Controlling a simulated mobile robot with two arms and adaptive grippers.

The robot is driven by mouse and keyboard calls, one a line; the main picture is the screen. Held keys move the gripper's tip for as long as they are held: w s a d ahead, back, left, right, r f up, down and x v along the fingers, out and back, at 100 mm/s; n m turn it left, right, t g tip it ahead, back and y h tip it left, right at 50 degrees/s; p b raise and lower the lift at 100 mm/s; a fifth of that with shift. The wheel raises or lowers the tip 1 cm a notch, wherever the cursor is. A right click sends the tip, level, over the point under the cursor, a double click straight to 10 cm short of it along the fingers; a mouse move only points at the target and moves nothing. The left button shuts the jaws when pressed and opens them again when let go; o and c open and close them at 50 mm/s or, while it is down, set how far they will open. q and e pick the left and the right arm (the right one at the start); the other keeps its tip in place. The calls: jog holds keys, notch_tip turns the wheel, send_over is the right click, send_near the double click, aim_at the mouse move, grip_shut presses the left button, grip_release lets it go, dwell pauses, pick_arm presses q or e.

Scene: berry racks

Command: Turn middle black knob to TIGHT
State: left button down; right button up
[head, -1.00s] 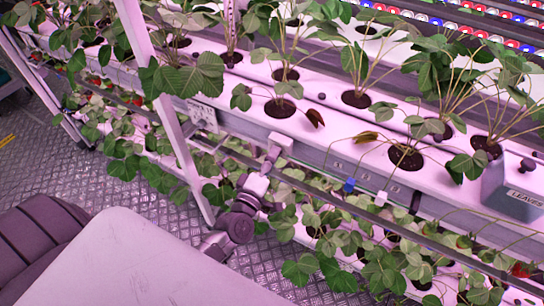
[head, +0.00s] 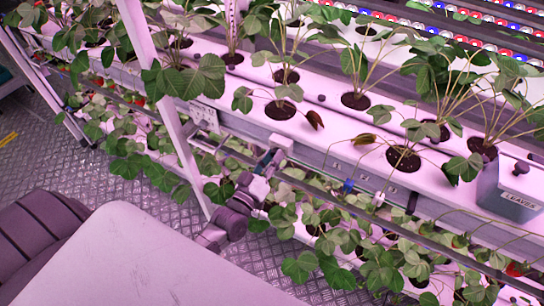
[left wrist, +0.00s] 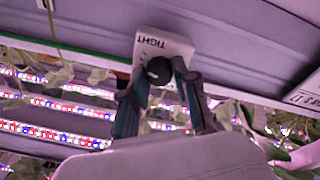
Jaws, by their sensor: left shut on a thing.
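The black knob (left wrist: 158,70) shows in the left wrist view, in front of a white label plate (left wrist: 152,44) that reads TIGHT upside down. My left gripper (left wrist: 161,80) has one finger on each side of the knob and is shut on it. In the head view my left gripper (head: 272,158) is at the front face of the upper white rack channel, beside a pale plate (head: 280,142). The knob is hidden there by the gripper. The knob's exact pointing direction cannot be told. My right gripper is not in view.
Strawberry plants grow in the upper white channel (head: 330,115) and hang below around the gripper. A slanted white post (head: 165,115) stands left of my arm. A blue clip (head: 348,186) and a grey LEAVES bin (head: 510,192) are to the right.

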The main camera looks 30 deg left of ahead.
pick_arm(q)
jog(key=shift+f+m, duration=0.15)
jog(key=shift+m, duration=0.35)
jog(key=c, duration=0.9)
grip_release()
jog(key=shift+s, duration=0.1)
jog(key=s, duration=0.4)
jog(key=s+f, duration=0.1)
jog(key=s, duration=0.6)
jog(key=shift+s+a+f, duration=0.15)
jog(key=shift+s+a, duration=0.15)
jog(key=shift+s, duration=0.1)
